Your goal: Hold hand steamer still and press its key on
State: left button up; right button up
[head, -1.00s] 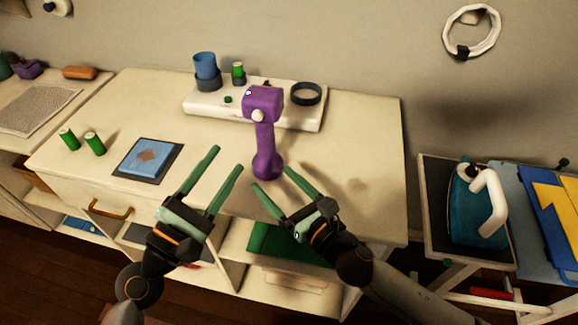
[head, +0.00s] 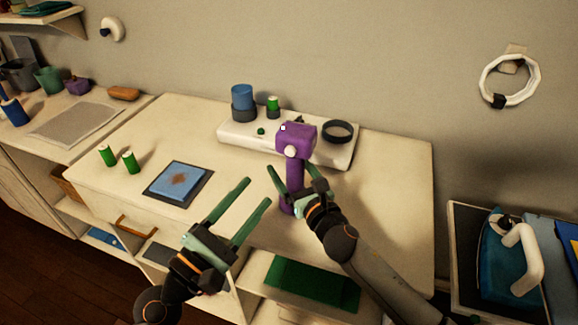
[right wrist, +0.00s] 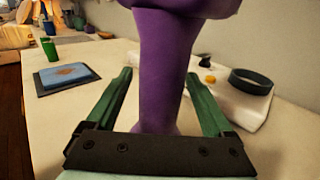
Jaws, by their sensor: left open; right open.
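The purple hand steamer (head: 295,140) stands upright on the cream table, with a white round knob on its head. Its handle (right wrist: 160,65) fills the middle of the right wrist view. My right gripper (head: 298,180) is open, with its green fingers on either side of the steamer's handle; in the right wrist view (right wrist: 155,100) gaps show between the handle and both fingers. The lower part of the steamer is partly hidden by my right gripper.
Behind the steamer is a white base (head: 235,133) with a blue cup (head: 242,97), a small green cylinder and a dark ring (head: 338,131). An iron (head: 510,255) stands far right.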

jog(key=shift+w+a, duration=0.25)
jog(key=shift+w, duration=0.15)
grip_shut()
dwell(0.6)
pick_arm(q)
grip_shut()
dwell(0.4)
dwell(1.2)
